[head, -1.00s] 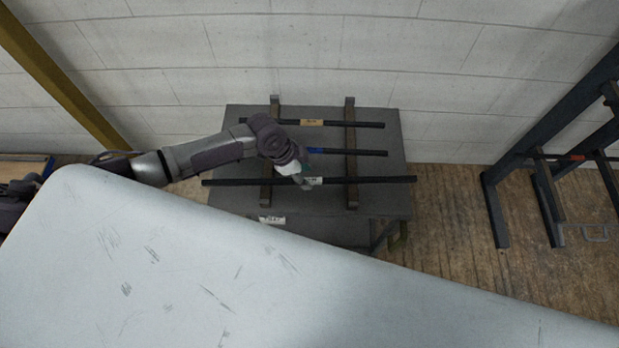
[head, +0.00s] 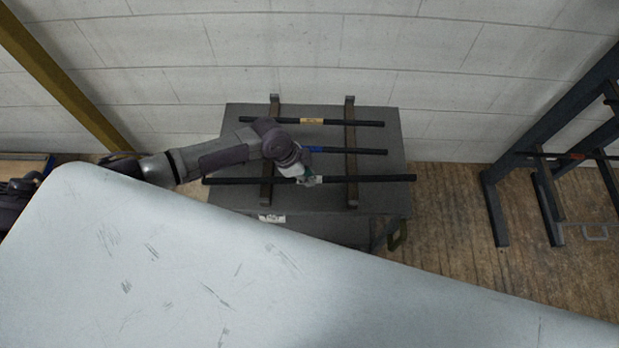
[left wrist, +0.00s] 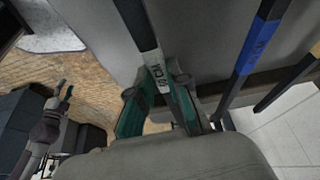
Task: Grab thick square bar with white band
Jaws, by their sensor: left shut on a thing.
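The thick dark bar (head: 375,179) with the white band lies across two rails at the near side of the grey table. Its white band (left wrist: 161,79) sits between the fingers in the left wrist view. My left gripper (head: 309,180) is shut on the bar at the band, and its green-padded fingers flank it in the left wrist view. The gripper partly hides the band in the head view. My right gripper (left wrist: 66,93) shows at the left of the left wrist view, its fingers apart and empty.
A bar with a blue band (head: 365,152) and one with a tan band (head: 345,123) lie farther back on the rails. A large pale surface (head: 200,270) fills the foreground. A dark rack (head: 545,190) stands at the right. A wall (head: 460,60) rises behind the table.

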